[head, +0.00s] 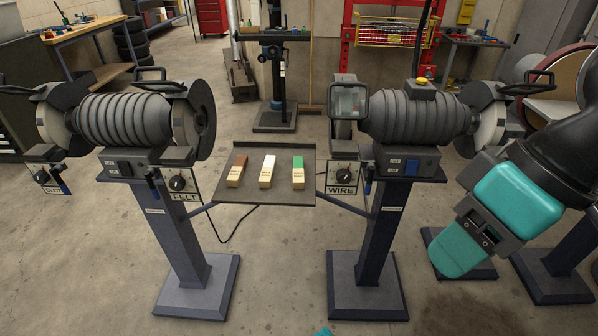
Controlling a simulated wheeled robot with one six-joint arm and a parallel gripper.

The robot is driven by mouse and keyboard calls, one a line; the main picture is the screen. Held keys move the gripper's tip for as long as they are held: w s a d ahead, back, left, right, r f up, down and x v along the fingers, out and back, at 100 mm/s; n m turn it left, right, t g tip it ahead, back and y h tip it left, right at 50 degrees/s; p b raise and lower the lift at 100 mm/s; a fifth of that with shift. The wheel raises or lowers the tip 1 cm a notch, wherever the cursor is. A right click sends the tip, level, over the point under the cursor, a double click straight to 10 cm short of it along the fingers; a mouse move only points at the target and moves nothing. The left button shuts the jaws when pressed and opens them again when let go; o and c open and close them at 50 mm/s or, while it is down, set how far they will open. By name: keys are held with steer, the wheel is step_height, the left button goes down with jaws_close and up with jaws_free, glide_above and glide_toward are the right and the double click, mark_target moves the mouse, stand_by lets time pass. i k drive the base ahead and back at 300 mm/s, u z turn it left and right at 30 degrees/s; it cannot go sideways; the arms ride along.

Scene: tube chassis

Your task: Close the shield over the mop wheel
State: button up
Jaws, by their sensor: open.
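Two grey double-ended grinders stand on pedestals. Labels read FELT (184,196), WIRE (341,190) and, partly legible, CLOT (52,189). The right grinder's right wheel (487,127) is pale; no label for it shows, and no MOP label is readable. Its dark-framed shield (528,88) appears raised and edge-on. The wire wheel's shield (348,101) hangs down in front of its wheel. The felt and left-end shields appear raised. My gripper (458,248), teal and grey, is in front of the right grinder's right side, apart from the shield. It is open; its fingertips are unclear.
A tray (232,188) with three labelled bars sits between the pedestals. A black cable (236,224) lies on the floor. Another machine with a large round belt or disc (550,85) stands at far right. The front floor is mostly clear.

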mark_target(525, 88)
steer(key=k, duration=0.5)
steer(key=z, duration=0.8)
steer(key=i, duration=0.85)
steer(key=u, duration=0.3)
